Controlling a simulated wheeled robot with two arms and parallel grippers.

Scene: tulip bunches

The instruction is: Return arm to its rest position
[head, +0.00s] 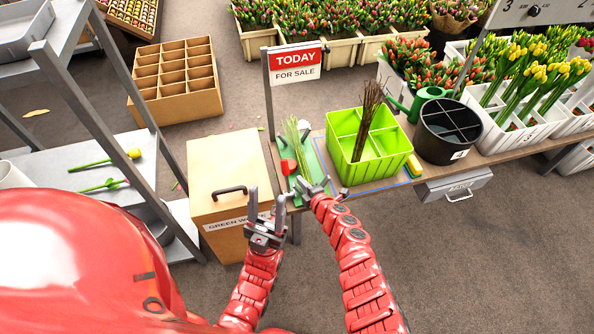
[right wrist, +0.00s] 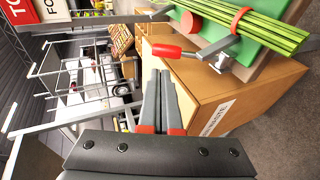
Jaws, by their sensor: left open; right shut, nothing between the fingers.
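My left gripper (head: 267,209) is open and empty, in front of the bin marked green waste (head: 222,170) in the head view. My right gripper (head: 303,187) is just to its right, by the near edge of the bench. In the right wrist view its fingers (right wrist: 161,100) are shut together with nothing between them. Beyond them lie a bundle of green stems (right wrist: 250,30) with a red band and a red-handled tool (right wrist: 170,51) on a green board (right wrist: 185,14). The stems also show in the head view (head: 294,137).
A lime-green divided crate (head: 347,120) holding brown twigs stands on the bench, with a black divided bucket (head: 447,130) to its right. A sign (head: 296,65) rises behind the board. A metal shelf (head: 85,150) at left holds two loose tulips. Floor in front of the bench is clear.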

